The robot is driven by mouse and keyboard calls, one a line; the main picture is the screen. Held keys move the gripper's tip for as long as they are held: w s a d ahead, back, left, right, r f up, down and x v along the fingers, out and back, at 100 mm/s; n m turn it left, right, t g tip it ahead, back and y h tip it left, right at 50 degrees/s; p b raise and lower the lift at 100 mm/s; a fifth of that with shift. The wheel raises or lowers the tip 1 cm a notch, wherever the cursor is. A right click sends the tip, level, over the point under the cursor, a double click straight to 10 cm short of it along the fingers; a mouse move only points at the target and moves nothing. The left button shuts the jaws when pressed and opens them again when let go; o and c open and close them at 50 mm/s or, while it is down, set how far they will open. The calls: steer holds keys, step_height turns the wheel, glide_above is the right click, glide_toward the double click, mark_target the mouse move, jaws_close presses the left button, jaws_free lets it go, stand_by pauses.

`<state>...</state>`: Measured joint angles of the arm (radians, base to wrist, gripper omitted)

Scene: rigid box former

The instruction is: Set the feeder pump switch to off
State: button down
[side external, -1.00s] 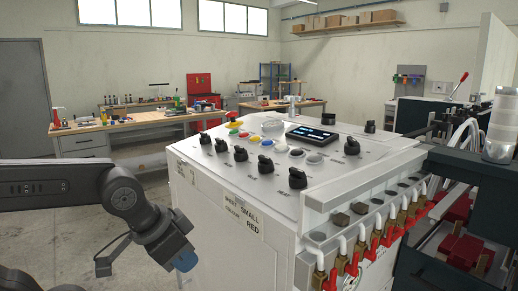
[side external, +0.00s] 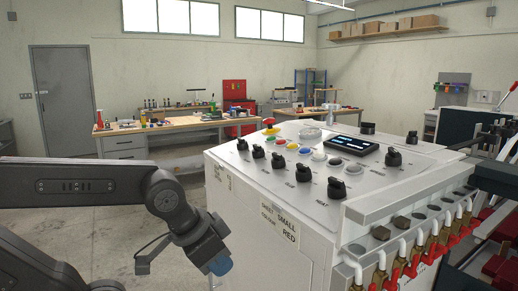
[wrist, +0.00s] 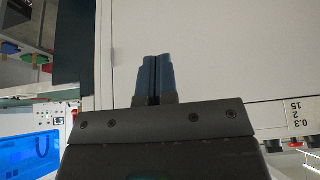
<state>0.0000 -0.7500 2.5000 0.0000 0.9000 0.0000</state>
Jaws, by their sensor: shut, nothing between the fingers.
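The control panel (side external: 300,185) is the sloped top of a white cabinet in the side external view. It carries several black rotary knobs, including a front knob (side external: 337,188) and a right knob (side external: 393,157). The small labels are mostly unreadable, so I cannot tell which knob is the feeder pump switch or how it is set. My gripper (side external: 218,266) hangs left of the cabinet, below panel height and apart from the knobs. In the wrist view my gripper's blue fingers (wrist: 154,75) are together and empty, in front of pale flat panels.
Coloured buttons (side external: 271,131) and a dark display (side external: 341,145) share the panel. Red-handled valves (side external: 412,262) line the cabinet's front right. A workbench (side external: 160,135) stands behind. Open floor lies left of the cabinet. A blue screen (wrist: 28,156) shows in the wrist view.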

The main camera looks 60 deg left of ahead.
mark_target(257, 148)
steer(key=c, duration=1.8)
jaws_free()
steer(key=shift+c, duration=0.2)
